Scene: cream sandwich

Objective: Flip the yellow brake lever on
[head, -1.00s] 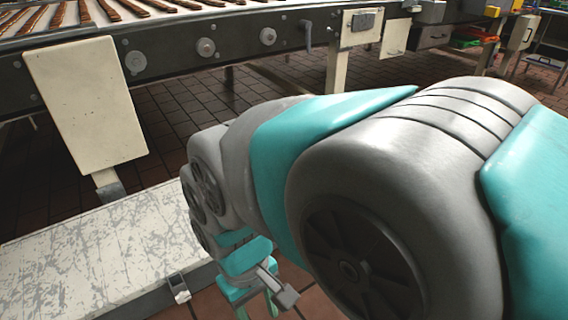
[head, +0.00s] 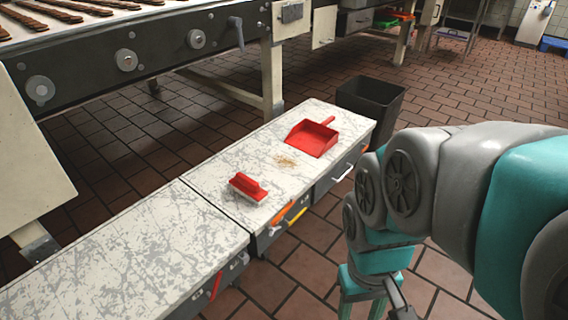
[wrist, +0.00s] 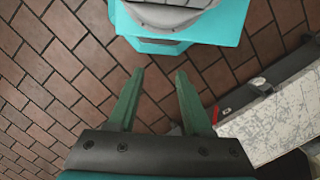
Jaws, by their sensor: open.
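A small yellow bar (head: 297,215) shows on the front side of the low white bench in the head view, beside an orange piece (head: 283,213). It may be the yellow brake lever, but it is too small to be sure. My gripper (wrist: 159,75) is open and empty in the wrist view, its two green fingers apart over the tiled floor. In the head view my gripper (head: 362,306) is at the bottom edge, right of the bench and clear of it, with its tips cut off.
On the scratched white bench (head: 160,240) lie a red brush (head: 248,186), brown crumbs (head: 286,161) and a red dustpan (head: 312,138). A dark bin (head: 370,100) stands behind its far end. A conveyor (head: 150,45) runs along the back left. Tiled floor at right is free.

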